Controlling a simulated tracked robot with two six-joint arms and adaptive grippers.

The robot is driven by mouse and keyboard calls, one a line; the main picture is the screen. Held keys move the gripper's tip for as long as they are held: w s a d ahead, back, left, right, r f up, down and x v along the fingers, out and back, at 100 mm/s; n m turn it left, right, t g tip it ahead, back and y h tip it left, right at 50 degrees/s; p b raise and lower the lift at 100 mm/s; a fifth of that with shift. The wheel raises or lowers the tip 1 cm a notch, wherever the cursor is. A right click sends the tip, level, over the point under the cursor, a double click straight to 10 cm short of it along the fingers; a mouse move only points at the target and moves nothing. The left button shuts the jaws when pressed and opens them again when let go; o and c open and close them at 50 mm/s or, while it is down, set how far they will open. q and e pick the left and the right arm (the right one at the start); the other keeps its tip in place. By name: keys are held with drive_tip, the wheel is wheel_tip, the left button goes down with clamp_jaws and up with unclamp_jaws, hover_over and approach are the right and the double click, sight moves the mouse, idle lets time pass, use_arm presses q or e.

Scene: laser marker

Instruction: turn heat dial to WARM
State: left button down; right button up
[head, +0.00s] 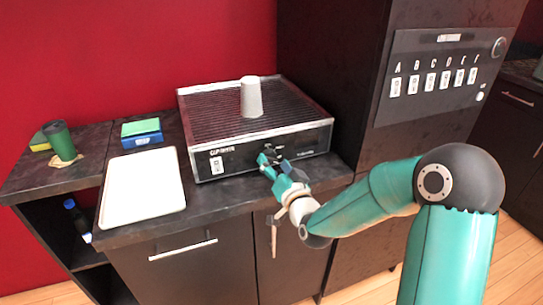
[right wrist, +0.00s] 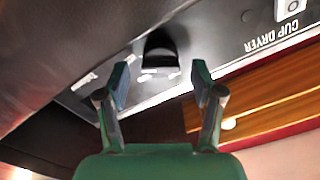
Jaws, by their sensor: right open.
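The cup dryer (head: 255,120) is a dark box with a ribbed top on the counter. Its heat dial (right wrist: 160,52) is a black knob on the front panel, in the upper middle of the right wrist view. White marks lie around the dial, too small to read. My right gripper (head: 268,156) is in front of the panel; its open fingers (right wrist: 160,82) point toward the dial, one to each side below it, with nothing between them. In the head view the gripper hides the dial. My left gripper is not in view.
A pale cup (head: 251,97) stands upside down on the dryer. A switch (head: 216,165) sits at the panel's left. A white tray (head: 142,188), a green-and-blue sponge (head: 141,131) and a green tumbler (head: 60,141) are to the left. A tall cabinet (head: 345,75) stands close on the right.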

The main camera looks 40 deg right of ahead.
drive_tip(key=shift+x, duration=0.85)
drive_tip(key=shift+c, duration=0.2)
